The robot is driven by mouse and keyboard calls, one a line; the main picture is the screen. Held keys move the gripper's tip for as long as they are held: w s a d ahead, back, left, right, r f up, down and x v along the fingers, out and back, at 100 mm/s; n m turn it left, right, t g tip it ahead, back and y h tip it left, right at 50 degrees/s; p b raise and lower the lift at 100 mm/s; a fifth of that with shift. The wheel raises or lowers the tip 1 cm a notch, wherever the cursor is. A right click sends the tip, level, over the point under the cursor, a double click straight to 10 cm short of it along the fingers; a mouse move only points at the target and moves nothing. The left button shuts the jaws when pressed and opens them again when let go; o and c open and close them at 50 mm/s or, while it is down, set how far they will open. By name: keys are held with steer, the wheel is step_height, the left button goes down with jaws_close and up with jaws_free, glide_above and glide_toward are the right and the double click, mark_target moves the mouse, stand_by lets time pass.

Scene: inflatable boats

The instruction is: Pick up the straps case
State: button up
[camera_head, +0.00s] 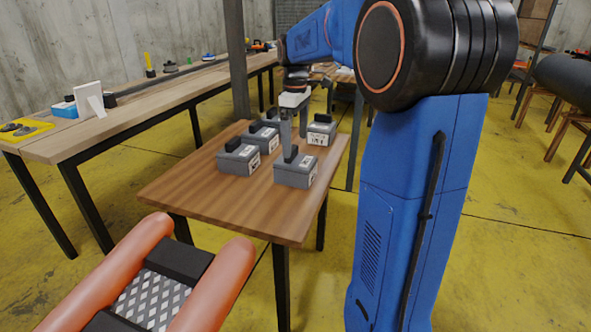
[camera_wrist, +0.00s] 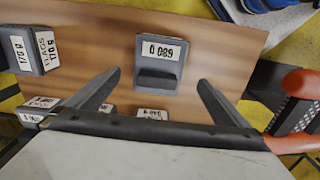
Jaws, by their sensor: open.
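Several grey cases with black handles and white labels stand on the wooden table, among them a front one (camera_head: 295,173), a left one (camera_head: 238,160) and a back right one (camera_head: 321,132). My gripper (camera_head: 295,143) is above them, pointing down, open and empty. Another case at the left (camera_wrist: 36,48) reads "FLAGS 170 g". Labels of other cases are partly hidden by my gripper. I cannot read "straps" on any label.
The wooden table (camera_head: 285,215) has bare room at its front. A long workbench (camera_head: 130,118) with small items runs along the left wall. An orange inflatable boat (camera_head: 212,290) lies at the lower left, close to the table.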

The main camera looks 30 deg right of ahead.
mark_target(295, 159)
step_height(295, 159, down, 9)
steer(key=shift+w+d+r, duration=0.1)
steer(key=shift+w, duration=0.05)
stand_by(0.4)
steer(key=c, duration=1.5)
steer(key=shift+c, duration=1.1)
steer(key=shift+r, duration=0.1)
